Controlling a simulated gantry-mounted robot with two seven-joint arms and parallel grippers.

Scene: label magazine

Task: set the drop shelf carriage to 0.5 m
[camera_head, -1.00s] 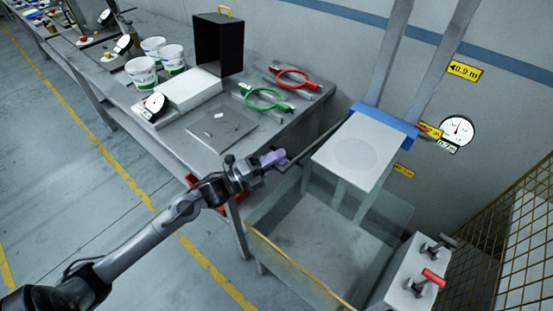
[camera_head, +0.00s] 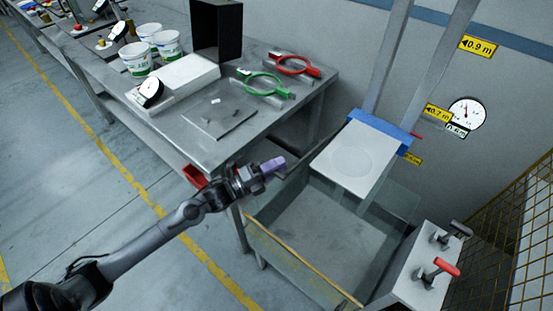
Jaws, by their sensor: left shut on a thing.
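The drop shelf carriage is a white plate (camera_head: 352,160) with a blue back edge (camera_head: 379,131) on two grey upright rails (camera_head: 388,65). A small red pointer (camera_head: 416,136) at its right lies between the yellow 0.7 m label (camera_head: 437,112) and a lower yellow label (camera_head: 412,160), too small to read. My left gripper (camera_head: 272,166), with purplish fingertips, is left of the plate. It is shut on the end of a thin dark bar (camera_head: 312,150) running toward the carriage; the grasp itself is partly hidden. My right gripper is not in view.
A clear-walled bin (camera_head: 303,267) stands below the plate. A pale box (camera_head: 402,277) with red and dark handles is at right, beside a mesh fence (camera_head: 510,235). A round dial (camera_head: 466,113) is on the wall. A loaded workbench (camera_head: 175,130) stands at left.

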